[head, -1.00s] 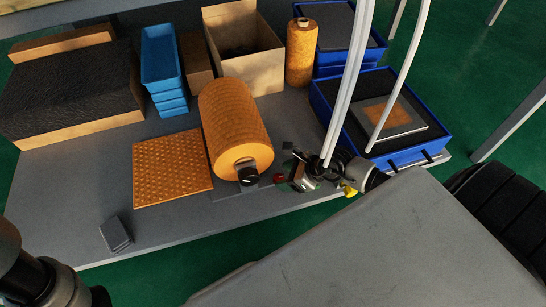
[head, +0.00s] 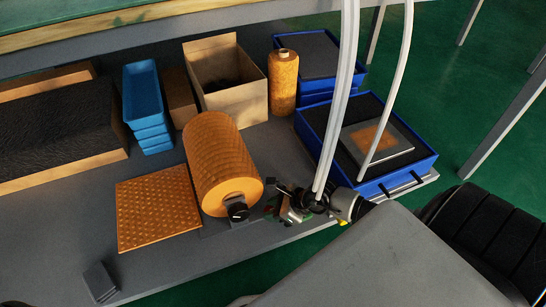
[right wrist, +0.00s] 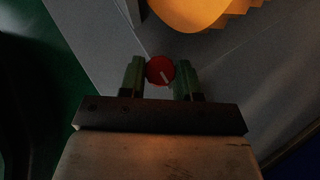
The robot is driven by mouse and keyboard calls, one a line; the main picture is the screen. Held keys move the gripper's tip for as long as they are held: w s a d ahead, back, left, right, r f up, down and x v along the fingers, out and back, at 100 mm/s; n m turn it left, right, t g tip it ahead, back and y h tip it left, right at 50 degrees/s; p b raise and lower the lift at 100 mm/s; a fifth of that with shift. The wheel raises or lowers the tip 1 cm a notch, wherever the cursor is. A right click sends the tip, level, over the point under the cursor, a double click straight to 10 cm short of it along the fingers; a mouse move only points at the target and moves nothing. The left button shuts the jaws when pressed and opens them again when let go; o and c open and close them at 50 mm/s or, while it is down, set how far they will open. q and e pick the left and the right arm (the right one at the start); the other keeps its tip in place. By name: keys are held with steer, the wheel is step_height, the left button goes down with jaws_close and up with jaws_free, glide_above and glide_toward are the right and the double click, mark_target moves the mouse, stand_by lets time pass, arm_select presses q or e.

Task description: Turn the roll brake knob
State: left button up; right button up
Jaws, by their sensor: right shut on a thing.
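A red knob (right wrist: 160,70) with a white pointer mark sits between the green fingers of my right gripper (right wrist: 160,78) in the right wrist view. The fingers are shut on it, one on each side, and the mark slants down to the right. In the head view my right gripper (head: 275,209) is at the bench's front edge, just right of the orange roll (head: 218,160), and the red knob is hard to make out there. A black knob (head: 237,210) is on the roll's near end, apart from the gripper. My left gripper is not in view.
An orange dimpled sheet (head: 157,208) lies left of the roll. Dark flat pieces (head: 100,281) lie at the front left. A blue tray (head: 425,166) stands right of the gripper. Blue bins (head: 148,95), an open carton (head: 232,98) and an orange spool (head: 284,85) stand behind.

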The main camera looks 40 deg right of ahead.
steer(key=shift+f+b, duration=0.1)
steer(key=shift+b, duration=0.2)
steer(key=shift+w+d+n+g+y+b, duration=0.1)
steer(key=shift+n+g+y+b, duration=0.3)
steer(key=shift+n+b, duration=0.3)
steer(key=n+g+b, duration=0.1)
steer(key=n+b, duration=0.1)
steer(key=n+g+y+b, duration=0.1)
steer(key=n+g+b, duration=0.1)
steer(key=shift+w+f+n+y, duration=0.1)
steer(key=shift+w+n+y, duration=0.1)
steer(key=shift+n+y, duration=0.1)
steer(key=n+g+b, duration=0.1)
steer(key=n, duration=0.1)
steer(key=n+g+b, duration=0.2)
steer(key=shift+w+n+g+y, duration=0.15)
steer(key=shift+n+g+y, duration=0.15)
steer(key=shift+r, duration=0.2)
steer(key=o, duration=0.9)
steer(key=shift+o, duration=0.2)
